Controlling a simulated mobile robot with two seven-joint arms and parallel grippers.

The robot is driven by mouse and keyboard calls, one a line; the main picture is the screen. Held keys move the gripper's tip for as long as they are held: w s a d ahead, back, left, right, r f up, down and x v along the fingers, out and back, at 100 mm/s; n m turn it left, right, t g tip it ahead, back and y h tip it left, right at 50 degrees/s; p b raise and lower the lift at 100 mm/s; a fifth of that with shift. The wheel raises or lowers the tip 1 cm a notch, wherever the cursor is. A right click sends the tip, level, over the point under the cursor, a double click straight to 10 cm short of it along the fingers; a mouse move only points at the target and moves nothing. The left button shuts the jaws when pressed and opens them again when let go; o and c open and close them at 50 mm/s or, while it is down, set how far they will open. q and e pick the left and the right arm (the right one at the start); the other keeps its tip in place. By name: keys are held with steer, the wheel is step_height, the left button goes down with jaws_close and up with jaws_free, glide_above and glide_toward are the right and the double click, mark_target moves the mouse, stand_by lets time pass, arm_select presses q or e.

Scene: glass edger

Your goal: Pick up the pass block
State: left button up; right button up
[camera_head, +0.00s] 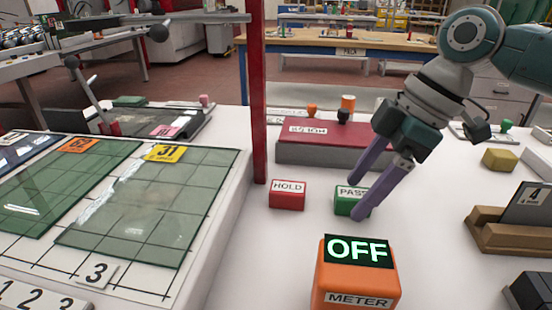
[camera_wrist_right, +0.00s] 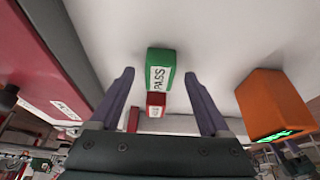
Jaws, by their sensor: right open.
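The pass block is a green block (camera_head: 343,205) with a white "PASS" label, standing on the white table in the head view, partly hidden by my right gripper's fingers. My right gripper (camera_head: 360,200) is open and empty, its purple fingers pointing down beside and in front of the block. In the right wrist view the pass block (camera_wrist_right: 161,72) shows between and beyond the two open fingertips (camera_wrist_right: 160,80), apart from both. My left gripper is not in view.
A red "HOLD" block (camera_head: 287,194) stands left of the pass block. An orange meter (camera_head: 356,284) reading "OFF" stands in front. A dark red case (camera_head: 325,150) lies behind, and a red post (camera_head: 258,90) rises at left. Glass sheets (camera_head: 140,205) lie on the left.

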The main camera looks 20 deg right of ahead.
steer(key=shift+w+a+f, duration=0.1)
steer(key=shift+a+f, duration=0.05)
steer(key=shift+f, duration=0.35)
steer(key=shift+c, duration=0.2)
jaws_close()
